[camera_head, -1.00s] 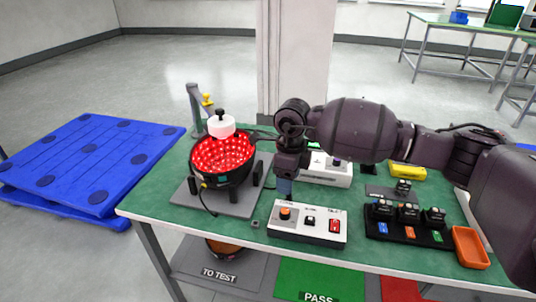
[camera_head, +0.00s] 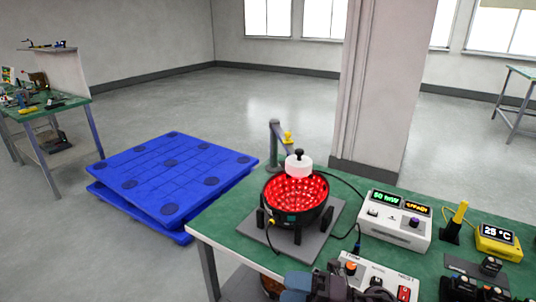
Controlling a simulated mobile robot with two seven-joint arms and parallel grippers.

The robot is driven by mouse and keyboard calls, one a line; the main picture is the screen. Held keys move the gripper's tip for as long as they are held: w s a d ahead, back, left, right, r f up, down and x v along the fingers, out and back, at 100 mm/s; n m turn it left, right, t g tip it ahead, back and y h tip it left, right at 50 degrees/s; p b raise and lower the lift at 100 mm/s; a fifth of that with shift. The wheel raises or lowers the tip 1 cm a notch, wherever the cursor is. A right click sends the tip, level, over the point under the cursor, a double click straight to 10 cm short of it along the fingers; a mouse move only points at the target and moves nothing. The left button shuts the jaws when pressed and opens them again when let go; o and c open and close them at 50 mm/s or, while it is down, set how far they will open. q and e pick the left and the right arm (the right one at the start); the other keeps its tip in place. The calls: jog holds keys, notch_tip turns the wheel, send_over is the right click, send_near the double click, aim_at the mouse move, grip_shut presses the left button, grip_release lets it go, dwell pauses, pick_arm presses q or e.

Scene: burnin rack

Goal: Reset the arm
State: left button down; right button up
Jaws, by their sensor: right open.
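My right gripper (camera_head: 300,286) shows at the bottom edge, partly cut off, in front of the control box (camera_head: 377,278) with its orange knob and red switch. Its fingers are grey-blue and its body dark. It is open, and I see nothing held in it. Most of my right arm is out of view. My left gripper is not in view. A black round fixture (camera_head: 296,205) with glowing red lights inside stands on a grey plate, with a white and black knobbed piece (camera_head: 299,163) over it.
The green-topped bench (camera_head: 228,224) also carries a white meter (camera_head: 395,222), a yellow 25 °C display (camera_head: 498,242) and small black devices (camera_head: 476,290) at right. Blue pallets (camera_head: 172,178) lie left on open floor. A pillar (camera_head: 386,90) stands behind the bench.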

jog(key=s+d+f+m+t+h, duration=0.2)
jog(key=d+f+m+t+h, duration=0.4)
jog(key=m, duration=0.6)
jog(key=s+d+f+m+t+h, duration=0.1)
jog(key=d+f+m+t+h, duration=0.2)
jog(key=d+m+t+h, duration=0.6)
jog(key=s+d+f+m+g+h, duration=0.2)
jog(key=s+d+f+m+g, duration=0.1)
jog(key=s+f+m+g, duration=0.1)
jog(key=s+d+f+m+g+h, duration=0.1)
jog(key=s+d+f+m+g, duration=0.3)
jog(key=s, duration=0.5)
notch_tip(320, 180, down, 3)
jog(key=m, duration=0.3)
jog(key=shift+s+d+r+m+h, duration=0.2)
jog(key=shift+s+m+h, duration=0.1)
jog(key=shift+h, duration=0.1)
jog(key=shift+w, duration=0.15)
